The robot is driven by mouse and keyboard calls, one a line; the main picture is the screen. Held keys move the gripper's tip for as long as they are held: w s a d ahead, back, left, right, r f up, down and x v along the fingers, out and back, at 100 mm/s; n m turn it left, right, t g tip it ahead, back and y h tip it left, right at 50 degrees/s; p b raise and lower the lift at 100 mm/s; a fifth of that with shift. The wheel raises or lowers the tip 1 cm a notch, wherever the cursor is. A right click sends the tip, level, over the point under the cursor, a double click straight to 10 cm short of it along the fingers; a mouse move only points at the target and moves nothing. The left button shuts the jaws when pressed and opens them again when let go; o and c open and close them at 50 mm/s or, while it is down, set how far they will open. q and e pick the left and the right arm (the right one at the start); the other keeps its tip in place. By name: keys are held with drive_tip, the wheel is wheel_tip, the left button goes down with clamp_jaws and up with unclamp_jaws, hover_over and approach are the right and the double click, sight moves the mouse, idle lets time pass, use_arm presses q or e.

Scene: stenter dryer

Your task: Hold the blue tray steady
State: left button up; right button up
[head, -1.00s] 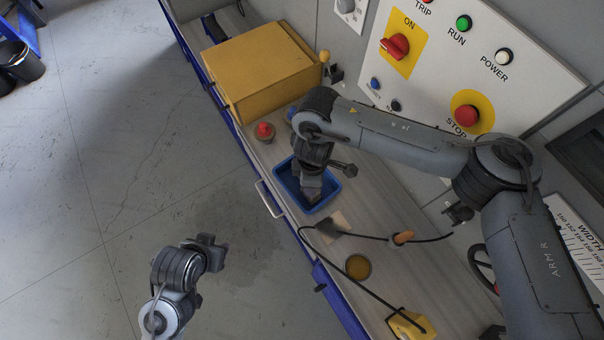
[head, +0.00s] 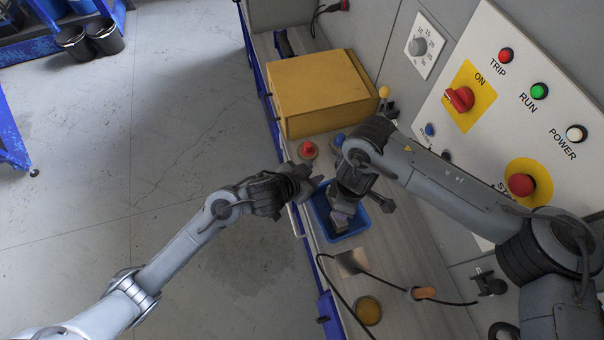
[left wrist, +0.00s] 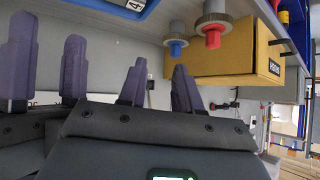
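The blue tray (head: 359,225) sits on the pale bench top in the head view. Its far part is hidden by my right gripper (head: 341,222), which points down into it. Whether those fingers are parted or closed on something is hidden. A piece of the tray (left wrist: 132,5) shows at the top of that view, beyond the fingertips.
A red-topped knob (head: 308,150) and a blue-topped one (head: 340,139) stand behind the tray, before a yellow box (head: 322,92). A metal plate (head: 352,263), a cable with an orange grip (head: 425,293) and a yellow-brown disc (head: 368,310) lie in front. The control panel (head: 480,130) rises at right.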

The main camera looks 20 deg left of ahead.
use_arm(q)
drive_tip(key=w+d+m+g+h, duration=0.2)
drive_tip(key=w+d+m, duration=0.1)
drive_tip(key=w, duration=0.1)
drive_tip(key=s+a+f+g+y, duration=0.2)
drive_tip(key=s+a+f+g, duration=0.1)
drive_tip(key=a+f+g, duration=0.15)
drive_tip(key=shift+m+g, duration=0.25)
drive_tip(key=shift+m, duration=0.15)
drive_tip(key=x, duration=0.9)
drive_tip(key=shift+a+f, duration=0.15)
drive_tip(key=shift+a, duration=0.1)
clamp_jaws()
